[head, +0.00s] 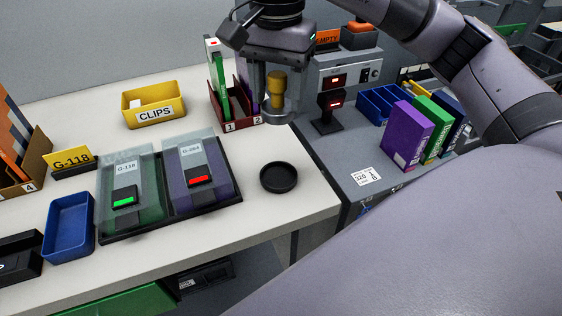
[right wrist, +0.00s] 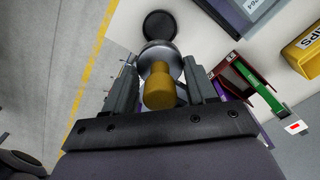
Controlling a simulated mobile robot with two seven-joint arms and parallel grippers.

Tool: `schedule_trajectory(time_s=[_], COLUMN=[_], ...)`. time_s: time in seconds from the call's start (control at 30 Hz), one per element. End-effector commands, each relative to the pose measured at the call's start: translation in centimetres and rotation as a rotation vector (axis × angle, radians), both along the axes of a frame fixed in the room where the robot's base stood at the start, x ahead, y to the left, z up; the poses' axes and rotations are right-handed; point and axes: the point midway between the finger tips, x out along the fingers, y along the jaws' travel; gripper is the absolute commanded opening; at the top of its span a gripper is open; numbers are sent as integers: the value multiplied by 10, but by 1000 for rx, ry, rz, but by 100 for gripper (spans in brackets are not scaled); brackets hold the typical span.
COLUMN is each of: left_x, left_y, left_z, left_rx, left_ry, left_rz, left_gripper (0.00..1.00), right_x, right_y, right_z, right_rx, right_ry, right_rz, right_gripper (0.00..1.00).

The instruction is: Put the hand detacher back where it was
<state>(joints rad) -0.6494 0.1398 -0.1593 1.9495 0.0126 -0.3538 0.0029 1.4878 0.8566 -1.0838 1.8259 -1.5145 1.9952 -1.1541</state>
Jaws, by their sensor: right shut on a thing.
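My right gripper (head: 277,95) hangs pointing down over the back right of the white table and is shut on the hand detacher (head: 277,88). The detacher has a yellow handle and a grey metal lower part, and it is held upright in the air. In the right wrist view the detacher (right wrist: 160,88) sits between the two fingers. A round black dish (head: 278,177) lies empty on the table, in front of the gripper near the table's right edge. It also shows in the right wrist view (right wrist: 160,24), beyond the detacher. My left gripper is not in view.
A black tray with two clear-lidded cases (head: 130,190) lies left of the dish. A red file holder (head: 243,118) stands behind, beside a yellow CLIPS bin (head: 155,100). A blue bin (head: 69,228) is at left. The grey bench (head: 350,150) at right holds coloured boxes (head: 400,135).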

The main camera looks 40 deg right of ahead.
Motion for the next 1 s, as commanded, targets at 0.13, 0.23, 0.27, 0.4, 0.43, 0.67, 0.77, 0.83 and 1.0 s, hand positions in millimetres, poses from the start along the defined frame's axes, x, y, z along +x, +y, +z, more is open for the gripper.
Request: schedule_trajectory(time_s=[0.13, 0.23, 0.27, 0.4, 0.43, 0.67, 0.77, 0.83, 1.0], left_x=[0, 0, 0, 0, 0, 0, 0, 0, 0], left_y=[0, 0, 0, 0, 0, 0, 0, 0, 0], left_z=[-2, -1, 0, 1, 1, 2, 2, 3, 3], left_rx=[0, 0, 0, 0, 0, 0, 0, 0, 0], left_ry=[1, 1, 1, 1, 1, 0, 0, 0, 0], left_rz=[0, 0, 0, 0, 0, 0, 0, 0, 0], left_gripper=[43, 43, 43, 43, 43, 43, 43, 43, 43], right_x=[-1, -1, -1, -1, -1, -1, 0, 0, 0], right_y=[-1, -1, -1, 0, 0, 0, 0, 0, 0], right_z=[-39, -65, -72, -98, -102, -122, -138, -147, -154], right_rx=[-1, -1, 0, 0, 1, 1, 1, 0, 1], right_ry=[3, 3, 2, 0, -1, 1, 1, 0, -3], right_rz=[-2, -1, -1, -1, -1, -2, -3, -3, -2], right_gripper=[11, 11, 11, 11, 11, 11, 11, 11, 11])
